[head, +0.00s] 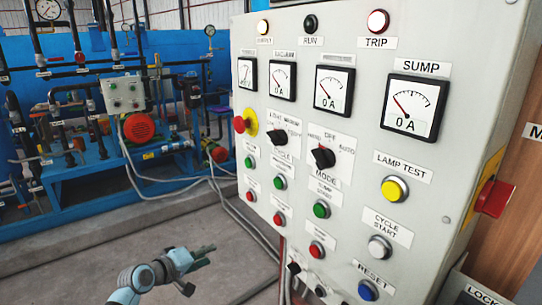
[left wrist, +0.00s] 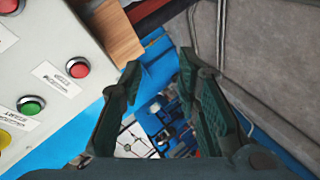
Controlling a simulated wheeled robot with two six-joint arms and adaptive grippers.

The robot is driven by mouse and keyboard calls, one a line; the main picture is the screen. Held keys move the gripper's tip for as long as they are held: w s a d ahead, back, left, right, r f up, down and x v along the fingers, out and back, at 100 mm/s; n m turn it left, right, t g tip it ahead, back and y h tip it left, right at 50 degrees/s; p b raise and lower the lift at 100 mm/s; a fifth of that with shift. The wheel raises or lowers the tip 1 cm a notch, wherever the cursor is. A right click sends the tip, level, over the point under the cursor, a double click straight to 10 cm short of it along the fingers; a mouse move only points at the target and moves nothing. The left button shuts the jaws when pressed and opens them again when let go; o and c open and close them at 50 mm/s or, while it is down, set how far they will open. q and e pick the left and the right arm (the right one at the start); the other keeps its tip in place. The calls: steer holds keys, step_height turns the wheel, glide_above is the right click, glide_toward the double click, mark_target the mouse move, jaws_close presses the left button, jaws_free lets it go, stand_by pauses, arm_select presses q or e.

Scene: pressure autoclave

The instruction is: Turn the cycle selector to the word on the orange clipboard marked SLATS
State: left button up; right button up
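The cycle selector (head: 273,134) is a small black knob on the left half of the light grey control panel (head: 375,150), above a label reading CYCLE. The position words around it are only partly legible at this slant. My left gripper (head: 203,262) is low and left of the panel, over the floor, well apart from the selector. In the left wrist view its two dark fingers (left wrist: 160,62) are spread with nothing between them. No orange clipboard shows in either view. My right gripper is not in view.
A similar black MODE knob (head: 323,158) sits right of the cycle selector. A red emergency button (head: 241,124) on a yellow collar is at its left. Green and red buttons lie below. Blue pump equipment (head: 140,150) stands behind; the grey floor (head: 120,235) before it is clear.

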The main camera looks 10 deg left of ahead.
arm_select(q)
step_height(320, 180, up, 15)
steer(key=w+d+t+h, duration=0.2)
steer(key=h, duration=0.1)
steer(key=m+h+p, duration=0.1)
steer(key=m+h, duration=0.3)
steer(key=h, duration=0.1)
glide_toward(271, 140)
steer(key=shift+g, duration=0.3)
steer(key=p+x, duration=0.2)
steer(key=x, duration=0.7)
steer(key=shift+w+d+r, duration=0.1)
steer(key=shift+r, duration=0.1)
steer(key=shift+c, duration=0.4)
jaws_close()
